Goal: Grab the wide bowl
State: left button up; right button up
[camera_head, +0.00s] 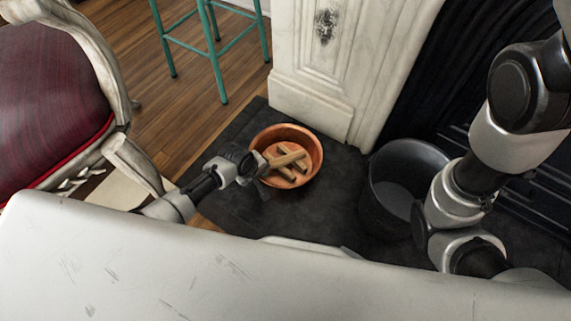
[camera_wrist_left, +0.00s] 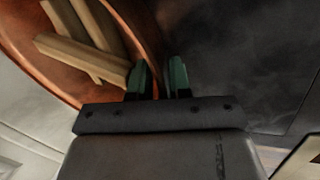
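The wide bowl (camera_head: 311,174) is reddish-brown and sits upright on the dark hearth slab, with several wooden sticks lying in it. My left gripper (camera_head: 264,174) reaches in from the left to the bowl's left rim. In the left wrist view the bowl (camera_wrist_left: 100,95) fills the upper left. There the two dark green fingers of my left gripper (camera_wrist_left: 160,78) stand close together, one on each side of the rim, and look shut on it. The fingertips' exact contact is partly hidden. My right arm shows at the right, but its gripper is out of view.
A dark round pot (camera_head: 380,205) stands on the hearth slab (camera_head: 315,221) to the right of the bowl. The marble fireplace pillar (camera_head: 330,65) rises behind. A red upholstered chair (camera_head: 50,85) stands at left and a teal stool (camera_head: 215,55) at the back.

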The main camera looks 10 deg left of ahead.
pick_arm(q)
jog(key=shift+w+f, duration=0.1)
jog(key=shift+f, duration=0.25)
grip_shut()
jog(key=shift+d+r, duration=0.1)
jog(key=shift+r, duration=0.15)
